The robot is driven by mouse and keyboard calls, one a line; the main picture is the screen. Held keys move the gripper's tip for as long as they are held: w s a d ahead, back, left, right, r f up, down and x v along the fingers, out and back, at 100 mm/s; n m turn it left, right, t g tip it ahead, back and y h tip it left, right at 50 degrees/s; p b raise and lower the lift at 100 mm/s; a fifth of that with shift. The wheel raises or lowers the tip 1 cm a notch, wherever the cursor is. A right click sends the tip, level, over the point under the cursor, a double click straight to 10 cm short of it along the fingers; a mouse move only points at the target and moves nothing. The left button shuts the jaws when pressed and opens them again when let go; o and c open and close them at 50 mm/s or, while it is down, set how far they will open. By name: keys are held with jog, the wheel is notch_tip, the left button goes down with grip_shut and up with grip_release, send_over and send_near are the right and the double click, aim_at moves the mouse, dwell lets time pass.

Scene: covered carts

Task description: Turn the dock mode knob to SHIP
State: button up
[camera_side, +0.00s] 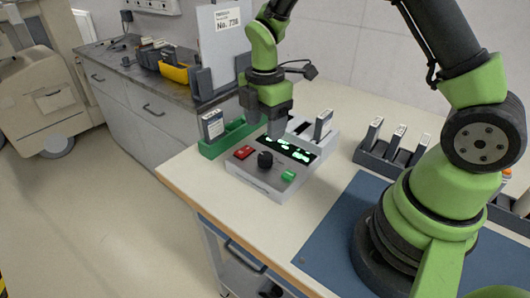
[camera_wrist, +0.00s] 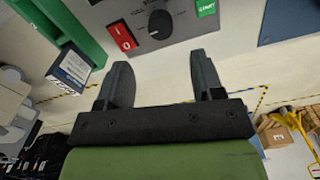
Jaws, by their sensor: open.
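The dock (camera_side: 262,182) is a light grey box with a lit green display on the table. Its black round mode knob (camera_side: 265,159) sits on the front panel and also shows in the wrist view (camera_wrist: 160,24). A red switch (camera_wrist: 122,38) and a green START button (camera_wrist: 206,8) flank the knob. The labels around the knob are too small to read, so I cannot tell its setting. My gripper (camera_wrist: 158,62) is open and empty, with the knob ahead of the gap between its fingers and apart from them. In the side view my gripper (camera_side: 276,128) hangs over the display, behind the knob.
A green tray (camera_side: 222,146) holding a labelled module (camera_side: 212,124) stands left of the dock. Another module (camera_side: 323,123) stands upright at the dock's back right. A dark rack (camera_side: 372,158) with several modules stands further right. A blue mat (camera_side: 330,235) lies in front.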

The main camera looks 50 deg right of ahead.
aim_at(265, 156)
notch_tip(265, 156, down, 8)
jog(key=shift+f, duration=0.1)
jog(key=shift+c, duration=0.2)
jog(key=c, duration=0.9)
